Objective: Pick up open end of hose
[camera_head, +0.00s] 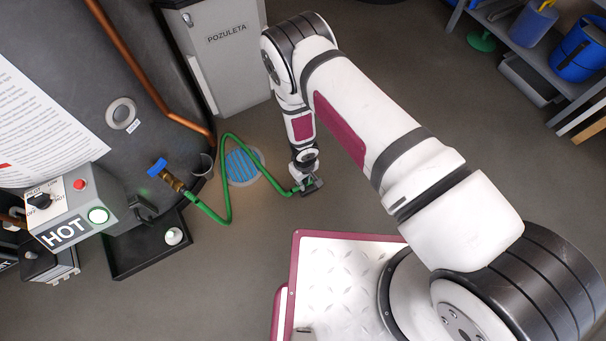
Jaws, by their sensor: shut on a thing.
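The green hose (229,168) runs from a brass valve with a blue handle (157,167) on the dark tank, bends up and comes back down to the right. Its open end lies at my gripper (309,187), which is shut on it at the end of my arm, low near the floor. The fingers are small and dark in this view, and the hose tip between them is mostly hidden.
A round floor drain with a blue grate (243,166) lies under the hose. A grey cabinet (219,50) stands behind. A control box marked HOT (75,212) and a black tray (140,252) are at left. A shelf with blue buckets (577,48) is at upper right. The middle floor is clear.

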